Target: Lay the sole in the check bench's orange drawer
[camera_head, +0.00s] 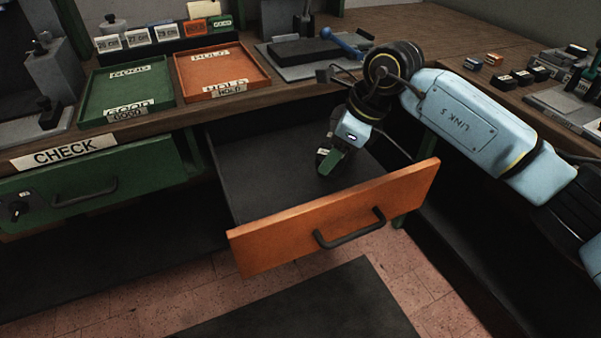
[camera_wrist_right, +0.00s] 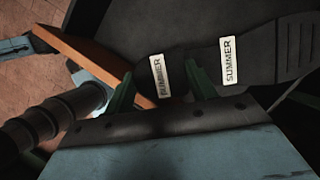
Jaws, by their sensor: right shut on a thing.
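The check bench's orange drawer (camera_head: 345,215) is pulled out, with a dark, flat floor inside. My right gripper (camera_head: 329,160) reaches down into the drawer space. In the right wrist view my right gripper (camera_wrist_right: 160,78) is shut on the dark sole (camera_wrist_right: 282,52), its green fingers on either side of it. The sole carries white SUMMER labels, and its wide end points to the right. In the head view the sole cannot be told from the dark drawer floor. Whether it touches the floor is unclear. My left gripper is not in view.
A green GOOD tray (camera_head: 86,105) and an orange HOLD tray (camera_head: 178,67) sit on the bench top behind the drawer. A green drawer (camera_head: 45,205) under the CHECK sign (camera_head: 62,151) is closed. Small parts lie on the bench at the right.

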